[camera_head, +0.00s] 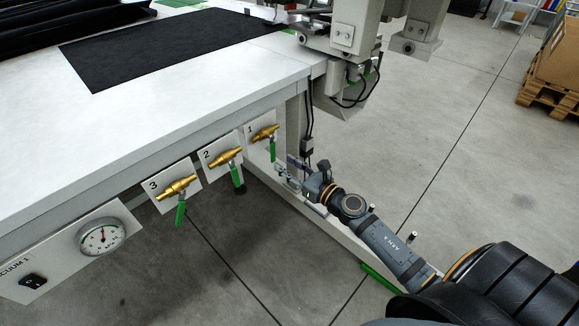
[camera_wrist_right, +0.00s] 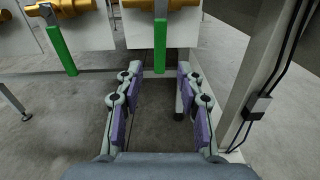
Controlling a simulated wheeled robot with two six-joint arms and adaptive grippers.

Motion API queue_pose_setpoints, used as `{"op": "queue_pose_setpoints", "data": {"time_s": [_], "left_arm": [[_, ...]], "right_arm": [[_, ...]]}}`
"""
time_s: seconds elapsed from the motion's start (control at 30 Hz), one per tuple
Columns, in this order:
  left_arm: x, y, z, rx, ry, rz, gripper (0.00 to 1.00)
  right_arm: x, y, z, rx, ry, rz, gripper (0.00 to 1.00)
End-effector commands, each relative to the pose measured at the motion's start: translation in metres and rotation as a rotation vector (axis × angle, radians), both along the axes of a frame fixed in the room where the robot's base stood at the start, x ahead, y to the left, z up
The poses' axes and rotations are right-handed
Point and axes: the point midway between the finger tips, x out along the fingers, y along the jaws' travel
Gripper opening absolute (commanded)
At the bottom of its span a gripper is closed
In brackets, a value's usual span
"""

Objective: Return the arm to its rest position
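My right gripper (camera_head: 285,172) is in front of the table's front side, just below and right of the valve numbered 1 (camera_head: 263,132). In the right wrist view my right gripper (camera_wrist_right: 157,90) has its two purple-padded fingers apart, with nothing between them but floor. The green handle of a valve (camera_wrist_right: 159,45) hangs beyond the fingertips there, and I cannot tell from this view whether they touch. My left gripper is in neither view.
Valves 2 (camera_head: 224,157) and 3 (camera_head: 177,187), a gauge (camera_head: 102,237) and a switch (camera_head: 33,281) line the front of the white table (camera_head: 200,105). Open floor (camera_head: 470,160) lies right.

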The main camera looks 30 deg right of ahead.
Motion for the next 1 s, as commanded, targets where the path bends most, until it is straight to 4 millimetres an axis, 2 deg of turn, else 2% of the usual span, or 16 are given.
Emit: {"op": "queue_pose_setpoints", "data": {"time_s": [0.2, 0.67, 0.73, 0.77, 0.87, 0.9, 0.97, 1.0], "left_arm": [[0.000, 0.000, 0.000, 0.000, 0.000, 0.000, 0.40], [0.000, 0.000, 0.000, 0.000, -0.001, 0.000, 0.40], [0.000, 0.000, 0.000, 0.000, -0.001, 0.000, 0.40], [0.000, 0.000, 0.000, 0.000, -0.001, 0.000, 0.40], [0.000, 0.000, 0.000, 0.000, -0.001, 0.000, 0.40], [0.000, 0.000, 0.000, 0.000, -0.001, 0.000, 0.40], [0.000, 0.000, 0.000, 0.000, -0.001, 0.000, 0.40], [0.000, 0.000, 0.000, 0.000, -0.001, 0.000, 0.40]], "right_arm": [[-0.010, -0.004, 0.000, -0.001, 0.003, -0.001, 0.38], [-0.010, -0.004, -0.001, 0.002, 0.004, -0.002, 0.38], [-0.010, -0.009, -0.006, 0.054, 0.027, -0.030, 0.38], [-0.009, -0.015, -0.011, 0.115, 0.050, -0.060, 0.38], [-0.011, -0.049, -0.051, 0.487, 0.192, -0.256, 0.38], [-0.017, -0.066, -0.077, 0.685, 0.261, -0.369, 0.38], [-0.033, -0.087, -0.122, 0.989, 0.358, -0.553, 0.38], [-0.048, -0.097, -0.154, 1.181, 0.412, -0.679, 0.38]]}}
